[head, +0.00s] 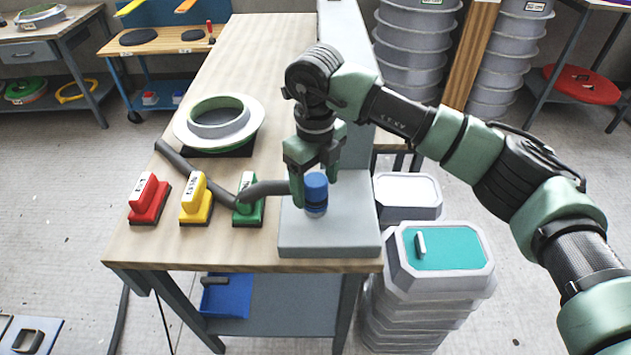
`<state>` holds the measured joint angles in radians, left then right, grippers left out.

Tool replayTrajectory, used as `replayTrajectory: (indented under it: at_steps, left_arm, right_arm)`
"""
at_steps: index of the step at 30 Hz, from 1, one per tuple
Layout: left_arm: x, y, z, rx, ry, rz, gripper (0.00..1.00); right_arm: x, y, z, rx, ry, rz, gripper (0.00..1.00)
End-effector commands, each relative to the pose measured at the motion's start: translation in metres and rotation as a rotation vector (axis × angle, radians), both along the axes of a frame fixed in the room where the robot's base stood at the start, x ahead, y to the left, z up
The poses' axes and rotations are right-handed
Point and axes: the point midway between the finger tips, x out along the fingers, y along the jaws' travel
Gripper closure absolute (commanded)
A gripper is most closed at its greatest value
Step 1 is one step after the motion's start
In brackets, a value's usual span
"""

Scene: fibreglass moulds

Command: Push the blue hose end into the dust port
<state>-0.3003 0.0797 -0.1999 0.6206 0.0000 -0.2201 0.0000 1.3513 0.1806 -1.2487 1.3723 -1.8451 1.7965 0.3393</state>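The blue hose end (316,184) is upright over the grey block (352,232) at the front right of the bench. A dark grey hose (265,188) runs to it from the left and passes behind a finger. My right gripper (316,174) points down from above, its fingers close on both sides of the blue hose end with no clear gap. A darker blue ring (316,209) shows under the hose end, at the block's top. The dust port cannot be made out clearly, and how deep the hose end sits cannot be told. My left gripper is out of view.
Red (148,200), yellow (195,201) and green (249,203) handled blocks stand left of the grey block; the hose passes by the green one. A round white-and-green mould (218,122) lies behind them. Lidded bins (440,248) stand right of the bench (245,70).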

Motion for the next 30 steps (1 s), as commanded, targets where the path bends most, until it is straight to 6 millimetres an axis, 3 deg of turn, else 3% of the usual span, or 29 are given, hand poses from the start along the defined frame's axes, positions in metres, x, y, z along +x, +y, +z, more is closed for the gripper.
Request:
replayTrajectory:
  at_steps: [8, 21, 30]
  left_arm:
    - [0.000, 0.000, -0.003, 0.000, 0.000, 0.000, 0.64]
    - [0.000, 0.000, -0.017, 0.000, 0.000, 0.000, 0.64]
    - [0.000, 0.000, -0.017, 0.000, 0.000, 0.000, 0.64]
  right_arm:
    - [0.001, 0.000, 0.008, 0.000, -0.001, 0.000, 0.29]
    - [0.001, 0.000, 0.073, 0.001, -0.002, -0.001, 0.29]
    - [0.000, 0.000, 0.078, 0.001, 0.001, 0.000, 0.29]
